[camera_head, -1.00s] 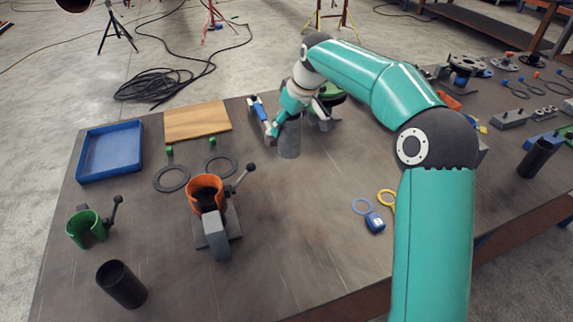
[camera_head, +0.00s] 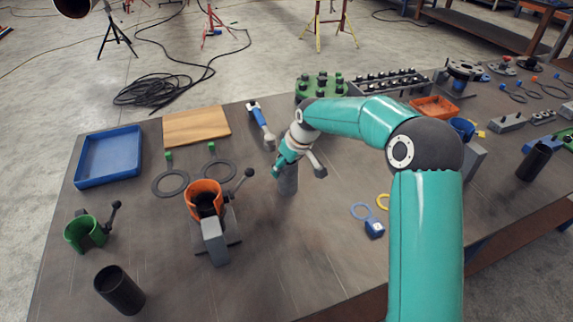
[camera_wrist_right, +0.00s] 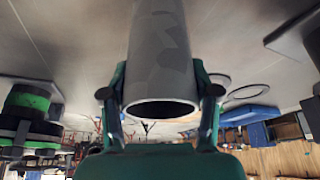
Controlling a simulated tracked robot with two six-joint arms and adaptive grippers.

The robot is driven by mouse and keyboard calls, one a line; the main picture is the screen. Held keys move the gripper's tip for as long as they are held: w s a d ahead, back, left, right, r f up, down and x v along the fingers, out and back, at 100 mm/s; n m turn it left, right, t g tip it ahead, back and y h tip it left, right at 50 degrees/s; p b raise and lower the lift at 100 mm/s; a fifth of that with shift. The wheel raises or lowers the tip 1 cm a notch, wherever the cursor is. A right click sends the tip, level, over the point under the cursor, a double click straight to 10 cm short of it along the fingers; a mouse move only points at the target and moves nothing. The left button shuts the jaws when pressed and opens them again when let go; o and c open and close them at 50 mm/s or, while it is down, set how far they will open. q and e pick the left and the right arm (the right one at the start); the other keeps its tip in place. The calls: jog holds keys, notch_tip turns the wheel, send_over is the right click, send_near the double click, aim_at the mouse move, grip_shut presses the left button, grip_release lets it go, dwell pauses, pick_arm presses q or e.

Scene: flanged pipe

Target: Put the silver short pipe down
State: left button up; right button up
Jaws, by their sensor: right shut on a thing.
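The silver short pipe (camera_head: 288,182) is a plain grey cylinder, roughly upright, near the middle of the table (camera_head: 300,245). My right gripper (camera_head: 286,166) is shut on its upper part. In the right wrist view the pipe (camera_wrist_right: 160,50) lies between the two fingers of the gripper (camera_wrist_right: 160,100), with its dark open end towards the palm. Whether the pipe's lower end touches the table or hangs just above it, I cannot tell. My left gripper is not in view.
An orange clamp holder (camera_head: 205,200) stands to the left of the pipe. A blue-handled hammer (camera_head: 261,124) lies behind. A blue tag (camera_head: 374,229) and rings lie to the right. The table in front of the pipe is clear.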

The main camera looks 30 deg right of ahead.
jog(key=o, duration=1.5)
jog(key=shift+c, duration=0.2)
jog(key=shift+r, duration=0.1)
jog(key=v, duration=1.2)
jog(key=shift+b, duration=0.4)
